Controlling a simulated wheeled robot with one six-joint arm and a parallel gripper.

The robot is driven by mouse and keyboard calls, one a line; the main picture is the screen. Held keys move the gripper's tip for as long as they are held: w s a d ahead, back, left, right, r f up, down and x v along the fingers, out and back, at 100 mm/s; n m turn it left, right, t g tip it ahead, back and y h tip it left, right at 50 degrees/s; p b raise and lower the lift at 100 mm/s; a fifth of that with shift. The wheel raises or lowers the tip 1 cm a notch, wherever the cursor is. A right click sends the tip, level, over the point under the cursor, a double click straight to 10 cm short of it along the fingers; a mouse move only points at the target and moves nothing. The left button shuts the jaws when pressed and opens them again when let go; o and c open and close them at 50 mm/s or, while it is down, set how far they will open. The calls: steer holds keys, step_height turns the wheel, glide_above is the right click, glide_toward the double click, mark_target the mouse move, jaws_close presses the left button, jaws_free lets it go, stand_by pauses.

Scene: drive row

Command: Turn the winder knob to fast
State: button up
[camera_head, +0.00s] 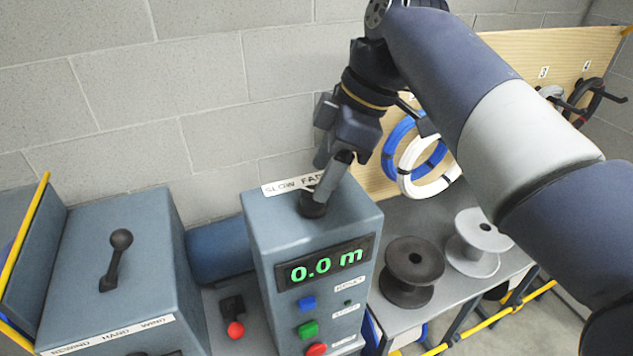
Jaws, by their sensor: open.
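The winder knob (311,205) is a dark round knob on top of the grey winder box (265,232). A white label (285,187) behind it reads SLOW on the left and FA... on the right, the rest hidden by my gripper. My gripper (325,192) points down at the knob from above and is open. Its near finger overlaps the knob's right side in this view. I cannot tell whether the fingers touch the knob, and the knob's pointer direction is hidden.
The box front has a display (326,262) reading 0.0 m, with blue, green and red buttons below. Left stands another grey box with a black lever (118,255). Right are a black spool (411,270), a grey spool (480,240) and hanging cable coils (425,170).

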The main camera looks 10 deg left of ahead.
mark_target(308, 208)
steer(key=shift+x, duration=1.7)
steer(key=shift+c, duration=0.5)
steer(key=c, duration=0.9)
steer(key=shift+o, duration=0.2)
